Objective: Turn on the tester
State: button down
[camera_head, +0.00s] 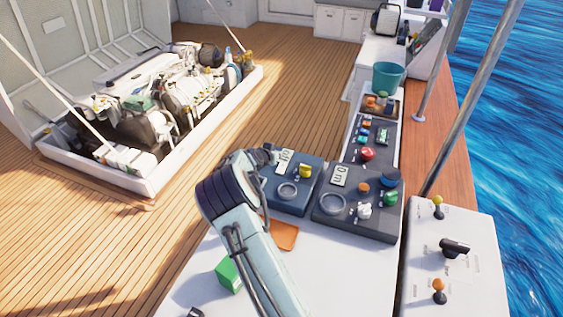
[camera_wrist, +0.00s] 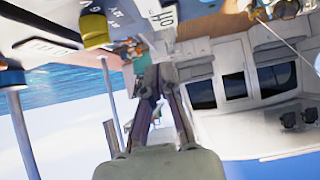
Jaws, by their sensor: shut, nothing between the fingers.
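Two control boxes stand on the white counter, and I cannot tell for sure which is the tester. The blue box (camera_head: 272,200) has a round ring, a white lettered label (camera_head: 285,158) and a yellow knob (camera_head: 305,170). The dark grey box (camera_head: 330,220) has a ring, a label and several coloured knobs. My gripper is at the blue box's far left corner in the head view, mostly hidden behind my wrist. In the wrist view my gripper (camera_wrist: 155,72) is shut and empty. A yellow knob (camera_wrist: 96,30) and a lettered label (camera_wrist: 162,12) show above it; contact cannot be told.
A green block (camera_head: 228,274) and an orange tray (camera_head: 285,236) lie on the counter near my arm. A teal bucket (camera_head: 388,76) stands farther back. A white panel with levers (camera_head: 455,247) is at the right. The open engine hatch (camera_head: 150,175) is at the left.

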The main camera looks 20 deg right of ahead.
aim_at(284, 163)
jog(key=x, duration=0.4)
jog(key=shift+s, duration=0.1)
notch_tip(284, 163, down, 3)
jog(key=shift+r, duration=0.25)
jog(key=shift+w+d+f, duration=0.15)
jog(key=shift+w+f, duration=0.1)
jog(key=shift+f, duration=0.45)
jog(key=shift+w+d+f+g+y, duration=0.1)
jog(key=shift+f+g+y, duration=0.2)
